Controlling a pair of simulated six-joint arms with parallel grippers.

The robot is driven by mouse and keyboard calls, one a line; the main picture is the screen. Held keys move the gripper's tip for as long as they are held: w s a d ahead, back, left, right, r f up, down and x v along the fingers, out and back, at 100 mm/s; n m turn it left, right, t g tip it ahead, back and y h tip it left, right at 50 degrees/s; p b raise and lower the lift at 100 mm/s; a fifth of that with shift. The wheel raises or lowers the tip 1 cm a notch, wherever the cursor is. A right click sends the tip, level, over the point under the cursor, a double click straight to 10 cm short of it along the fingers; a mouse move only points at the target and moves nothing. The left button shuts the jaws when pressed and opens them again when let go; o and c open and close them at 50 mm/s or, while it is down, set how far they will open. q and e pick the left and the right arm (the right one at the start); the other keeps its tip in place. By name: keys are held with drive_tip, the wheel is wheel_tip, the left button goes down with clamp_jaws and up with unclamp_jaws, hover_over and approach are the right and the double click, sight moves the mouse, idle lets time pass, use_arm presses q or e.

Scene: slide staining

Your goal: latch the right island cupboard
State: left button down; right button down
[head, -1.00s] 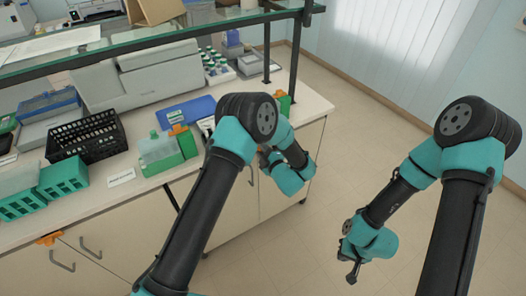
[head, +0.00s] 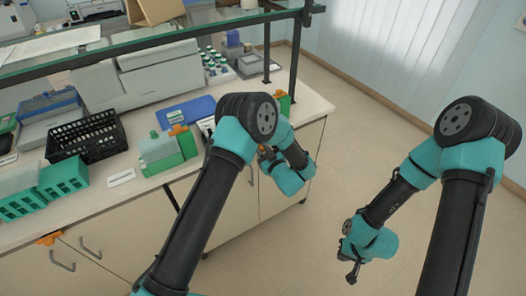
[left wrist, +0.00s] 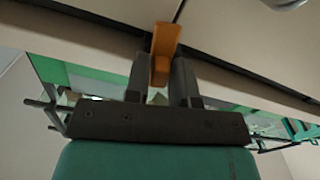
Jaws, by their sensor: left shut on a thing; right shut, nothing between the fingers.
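The right island cupboard (head: 273,196) is at the right end of the bench front, its doors looking closed. Its orange latch (left wrist: 164,42) shows in the left wrist view, lying across the dark seam between two pale panels. My left gripper (left wrist: 162,82) is shut on this latch, one dark finger on each side of it. In the head view my left gripper (head: 263,155) is at the cupboard's top edge, mostly hidden behind my own arm. My right gripper (head: 352,273) is shut and empty, hanging over the open floor at the right.
Another orange latch (head: 49,239) is on the left cupboard, near a door handle (head: 62,261). The floor (head: 345,140) right of the bench is clear.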

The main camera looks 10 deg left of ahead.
use_arm(q)
drive_tip(key=shift+m, duration=1.1)
drive_tip(key=c, duration=1.1)
unclamp_jaws()
drive_tip(key=v, duration=1.7)
drive_tip(key=shift+s+d, duration=0.15)
drive_tip(key=shift+s, duration=0.05)
